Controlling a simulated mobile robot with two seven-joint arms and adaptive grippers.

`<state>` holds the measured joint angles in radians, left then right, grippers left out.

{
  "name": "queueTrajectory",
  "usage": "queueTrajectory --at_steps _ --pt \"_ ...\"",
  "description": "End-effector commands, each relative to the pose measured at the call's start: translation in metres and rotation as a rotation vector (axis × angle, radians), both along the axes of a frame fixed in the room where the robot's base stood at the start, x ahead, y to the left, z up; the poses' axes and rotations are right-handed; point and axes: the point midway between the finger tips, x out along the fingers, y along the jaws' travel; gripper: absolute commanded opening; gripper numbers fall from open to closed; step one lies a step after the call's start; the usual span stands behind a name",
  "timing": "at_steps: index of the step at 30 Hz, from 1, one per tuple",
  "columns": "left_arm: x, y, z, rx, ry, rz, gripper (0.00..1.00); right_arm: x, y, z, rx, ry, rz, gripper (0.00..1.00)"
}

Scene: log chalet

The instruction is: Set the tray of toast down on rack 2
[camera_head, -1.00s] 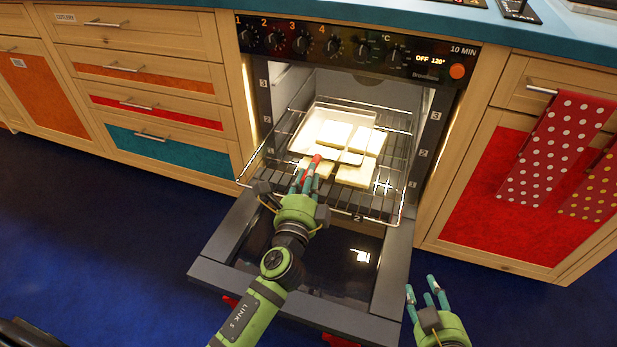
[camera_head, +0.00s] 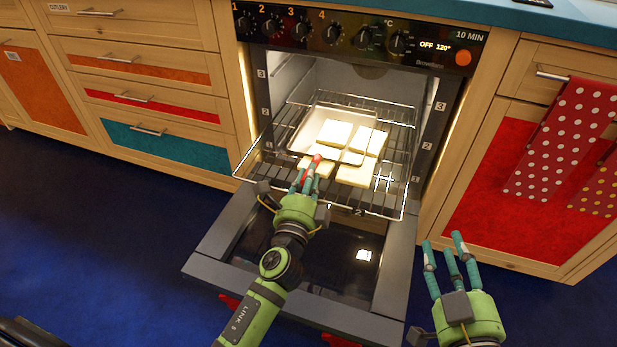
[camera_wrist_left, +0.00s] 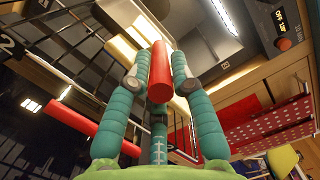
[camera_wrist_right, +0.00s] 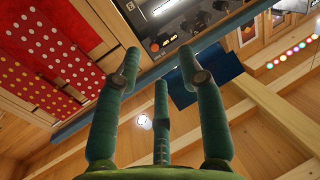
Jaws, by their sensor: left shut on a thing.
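The pale tray (camera_head: 311,128) with several slices of toast (camera_head: 335,132) is at rack 2 (camera_head: 395,205), a wire rack drawn partly out of the oven and marked 2 at its front. I cannot tell whether the tray rests on the wires or hovers just above them. My left gripper (camera_head: 308,172) is at the tray's near side, shut on a red handle, which shows between its fingers in the left wrist view (camera_wrist_left: 160,72). My right gripper (camera_head: 446,255) is open and empty, right of the oven door. The tray's underside is hidden.
The oven door (camera_head: 390,275) is folded down below the rack. Oven side walls marked 1, 2 and 3 flank the rack. Drawers (camera_head: 150,100) stand left; a dotted red towel (camera_head: 560,140) hangs right. Blue floor (camera_head: 100,240) is clear at left.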

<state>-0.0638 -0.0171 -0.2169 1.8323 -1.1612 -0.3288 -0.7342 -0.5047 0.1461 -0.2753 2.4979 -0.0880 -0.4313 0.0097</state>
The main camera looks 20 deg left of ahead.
Motion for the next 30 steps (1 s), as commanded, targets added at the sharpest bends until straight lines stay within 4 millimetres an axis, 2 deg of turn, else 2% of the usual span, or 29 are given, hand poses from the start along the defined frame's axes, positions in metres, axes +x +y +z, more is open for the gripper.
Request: queueTrajectory --at_steps 3,14,30 --pt "0.001 0.0 0.004 0.007 -0.015 -0.006 0.0 0.0 0.003 0.01 0.013 -0.055 0.01 0.4" --pt "0.001 0.0 -0.004 0.006 -0.016 -0.006 0.0 -0.009 0.014 0.052 0.071 -0.27 0.047 0.4" --pt "0.001 0.0 -0.016 0.006 -0.014 -0.007 0.0 -0.04 0.025 0.109 0.164 -0.591 0.105 0.4"
